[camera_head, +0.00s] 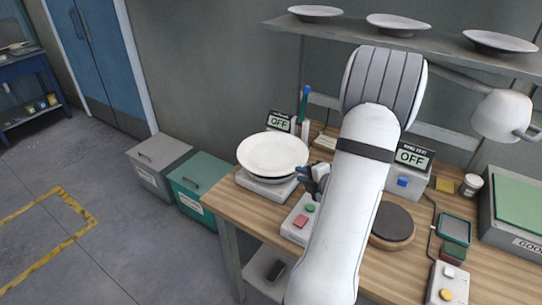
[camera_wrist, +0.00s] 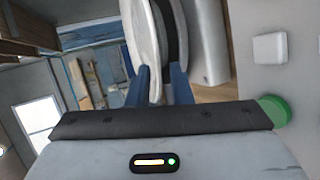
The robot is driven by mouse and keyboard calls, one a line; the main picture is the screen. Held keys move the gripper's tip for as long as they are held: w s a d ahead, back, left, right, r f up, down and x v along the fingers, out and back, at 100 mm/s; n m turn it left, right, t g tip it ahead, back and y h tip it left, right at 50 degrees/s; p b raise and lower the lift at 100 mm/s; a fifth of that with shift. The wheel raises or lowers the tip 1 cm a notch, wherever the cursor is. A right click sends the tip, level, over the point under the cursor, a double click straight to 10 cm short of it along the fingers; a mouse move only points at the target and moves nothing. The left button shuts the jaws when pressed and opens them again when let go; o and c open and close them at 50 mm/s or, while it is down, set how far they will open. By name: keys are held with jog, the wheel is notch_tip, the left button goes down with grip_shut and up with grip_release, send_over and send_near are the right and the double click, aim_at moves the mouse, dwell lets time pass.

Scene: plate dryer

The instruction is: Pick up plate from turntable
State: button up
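A white round plate (camera_head: 273,153) lies flat on the turntable (camera_head: 266,186), a low pale unit at the table's left corner. My gripper (camera_head: 315,178) is at the plate's right side, partly hidden by my arm. In the wrist view, the plate (camera_wrist: 140,32) is seen edge-on and its near rim reaches between the two blue fingers of my gripper (camera_wrist: 162,88). The fingers are apart, with a gap beside the rim, so the gripper looks open. Whether one finger touches the plate is unclear. The turntable's white body (camera_wrist: 208,40) shows at the right.
A control box (camera_head: 300,222) with red and green buttons stands just in front of the gripper. A dark round pad (camera_head: 393,224) lies right of my arm. Plates stand on a shelf (camera_head: 350,32) above.

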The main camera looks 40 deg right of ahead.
jog(key=shift+p+x, duration=0.8)
jog(key=shift+x, duration=1.55)
jog(key=shift+d, duration=0.1)
jog(key=shift+c, duration=0.2)
grip_shut()
jog(key=shift+r, duration=0.1)
